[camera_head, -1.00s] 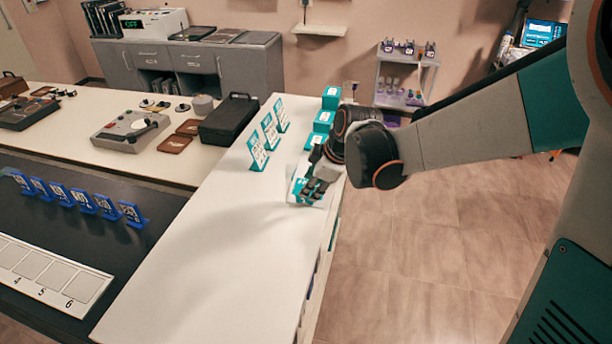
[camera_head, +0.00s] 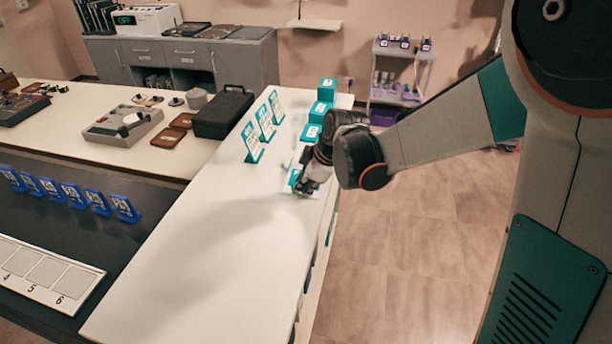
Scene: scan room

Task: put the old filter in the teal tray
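My gripper (camera_head: 302,184) points down at the right edge of the white counter (camera_head: 205,245). It is low, over or against a small white and teal item (camera_head: 293,177), which it mostly hides. I cannot tell whether that item is the teal tray or something else. The fingers are dark and small, and whether they are shut on anything does not show. I cannot make out the old filter. Behind my gripper, teal blocks with white labels stand along the counter's right edge: a near one (camera_head: 310,132), a middle one (camera_head: 319,111) and a far one (camera_head: 327,90).
Teal-framed cards (camera_head: 252,143) stand upright left of the blocks. A black case (camera_head: 222,113) and a grey device (camera_head: 124,125) sit on the left counter. Blue card stands (camera_head: 97,202) line a dark surface. The near white counter is clear. Floor is open at right.

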